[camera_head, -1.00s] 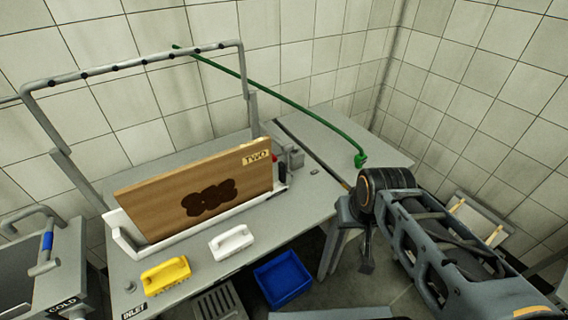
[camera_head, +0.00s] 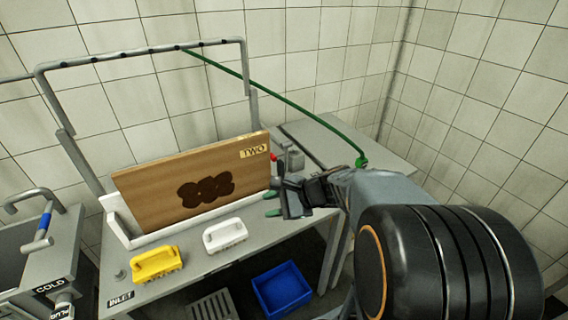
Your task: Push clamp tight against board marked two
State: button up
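The wooden board (camera_head: 150,192) stands on edge in a white holder (camera_head: 150,238). It has a dark stain and a label reading TWO (camera_head: 253,152) at its upper right corner. A grey block with a red part, which looks like the clamp (camera_head: 292,159), is at the board's right end. Whether it touches the board cannot be told. My gripper (camera_head: 272,203) is just right of the holder's right end, in front of and below the clamp. Its two green-tipped fingers are apart, with nothing seen between them. My arm hides part of the table to the right.
A yellow brush (camera_head: 156,263) and a white brush (camera_head: 225,236) lie along the table's front. A blue bin (camera_head: 283,289) is on the floor below. A pipe frame (camera_head: 130,56) rises behind the board, and a green hose (camera_head: 290,103) runs from it to the right.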

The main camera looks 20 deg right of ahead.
jog(key=w+d+f+m+t+h+b, duration=0.1)
jog(key=w+d+m+t+h+b, duration=0.1)
jog(key=w+d+m+t, duration=0.45)
jog(key=w+d+m+t+h+b, duration=0.15)
jog(key=d+m+t, duration=0.25)
jog(key=d+m, duration=0.55)
send_over(286, 170)
jog(key=shift+w+d+f+n+p, duration=0.15)
jog(key=shift+w+n+p, duration=0.1)
jog(key=shift+n+p, duration=0.15)
grip_shut()
